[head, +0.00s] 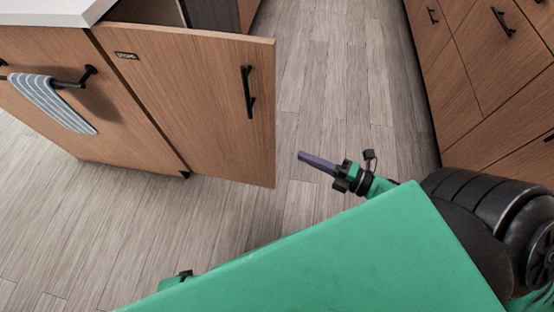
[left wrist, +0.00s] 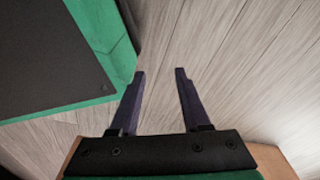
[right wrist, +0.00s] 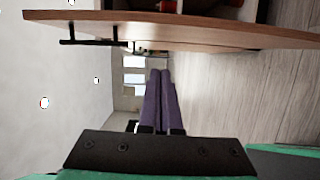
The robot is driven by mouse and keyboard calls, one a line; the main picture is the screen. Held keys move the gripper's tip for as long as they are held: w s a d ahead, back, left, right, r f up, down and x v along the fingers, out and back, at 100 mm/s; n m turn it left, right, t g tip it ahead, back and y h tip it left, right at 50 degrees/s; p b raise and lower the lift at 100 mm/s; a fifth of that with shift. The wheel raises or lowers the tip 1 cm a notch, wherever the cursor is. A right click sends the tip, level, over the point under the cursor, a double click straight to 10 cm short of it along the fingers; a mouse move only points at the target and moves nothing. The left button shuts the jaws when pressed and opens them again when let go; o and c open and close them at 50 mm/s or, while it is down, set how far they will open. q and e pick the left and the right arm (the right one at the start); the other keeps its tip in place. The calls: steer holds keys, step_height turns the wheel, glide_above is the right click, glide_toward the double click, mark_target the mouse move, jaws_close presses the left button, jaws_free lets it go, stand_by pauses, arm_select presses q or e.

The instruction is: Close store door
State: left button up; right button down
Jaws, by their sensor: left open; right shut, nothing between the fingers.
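The store door (head: 205,100) is a wooden panel with a small label at its top left and a black bar handle (head: 248,92) near its right edge. It stands open, swung out from the island cabinet. My right gripper (head: 302,156) is shut and empty, to the right of the door's free edge and apart from it. In the right wrist view the door (right wrist: 190,28) spans the top, with its handle (right wrist: 85,41) at upper left, and the shut fingers (right wrist: 160,75) point past it. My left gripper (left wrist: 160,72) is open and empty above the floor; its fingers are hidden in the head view.
A striped towel (head: 55,102) hangs on a bar on the island front, under a white countertop (head: 45,12). Wooden drawers (head: 490,70) with black handles stand at the right. The wood floor (head: 340,75) between them is clear.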

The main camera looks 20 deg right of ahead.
arm_select(q)
steer(key=w, duration=0.1)
steer(key=w+r, duration=0.1)
steer(key=w, duration=0.1)
steer(key=shift+d+r+b, duration=0.25)
steer(key=shift+d+b, duration=0.1)
steer(key=shift+b, duration=0.05)
arm_select(e)
steer(key=w+a, duration=0.4)
steer(key=w, duration=0.6)
steer(key=shift+w+a+r+n+y, duration=0.15)
steer(key=shift+w+r+n+y, duration=0.15)
steer(key=shift+w+r+y, duration=0.1)
arm_select(q)
steer(key=shift+s+f, duration=0.15)
steer(key=shift+s, duration=0.1)
